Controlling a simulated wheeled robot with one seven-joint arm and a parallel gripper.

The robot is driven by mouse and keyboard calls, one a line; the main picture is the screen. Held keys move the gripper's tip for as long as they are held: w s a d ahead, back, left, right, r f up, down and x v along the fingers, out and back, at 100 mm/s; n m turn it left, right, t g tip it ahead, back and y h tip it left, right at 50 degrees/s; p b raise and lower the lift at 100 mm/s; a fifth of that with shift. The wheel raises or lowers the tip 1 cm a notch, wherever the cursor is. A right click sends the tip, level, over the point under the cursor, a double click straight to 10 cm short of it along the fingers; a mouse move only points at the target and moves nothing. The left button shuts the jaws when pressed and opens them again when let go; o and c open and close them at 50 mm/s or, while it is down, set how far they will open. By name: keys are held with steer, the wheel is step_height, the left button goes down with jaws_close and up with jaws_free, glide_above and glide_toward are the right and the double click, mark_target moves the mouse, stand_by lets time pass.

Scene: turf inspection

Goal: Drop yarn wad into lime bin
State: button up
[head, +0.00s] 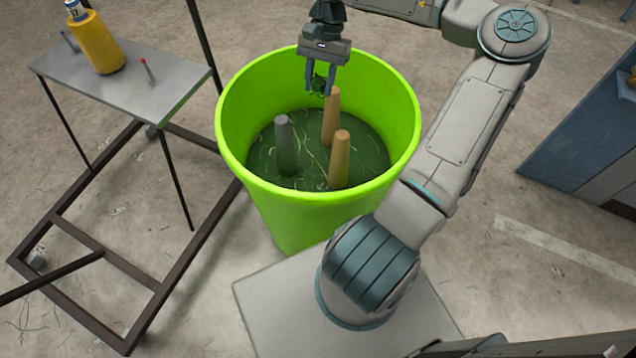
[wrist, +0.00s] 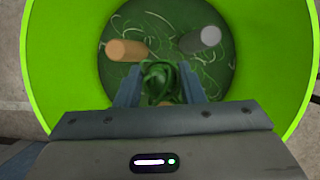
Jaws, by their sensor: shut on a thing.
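The lime bin (head: 300,215) stands in the middle of the head view, and its bright green wall surrounds the wrist view (wrist: 62,60). My gripper (head: 320,86) is over the bin's opening, towards its far side. Its fingers are shut on the yarn wad (wrist: 158,80), a small dark green tangle. The wad also shows between the fingertips in the head view (head: 319,86). In the wrist view my gripper (wrist: 160,90) points down into the bin, with the bin floor below the wad.
In the bin stand a grey cone (head: 284,147) and two orange cones (head: 331,118) (head: 339,160), among loose green strands. A blue cabinet (head: 585,130) stands at right.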

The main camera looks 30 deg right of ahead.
steer(key=shift+s+d+f+m+b, duration=0.15)
steer(key=shift+d+f+m+b, duration=0.35)
steer(key=shift+d+f+b, duration=0.2)
step_height(320, 180, down, 6)
steer(key=b, duration=0.5)
steer(key=shift+a+r, duration=0.1)
steer(key=o, duration=1)
steer(key=shift+o, duration=0.2)
steer(key=p+v, duration=0.2)
steer(key=v, duration=1.1)
steer(key=shift+d+r+p, duration=0.35)
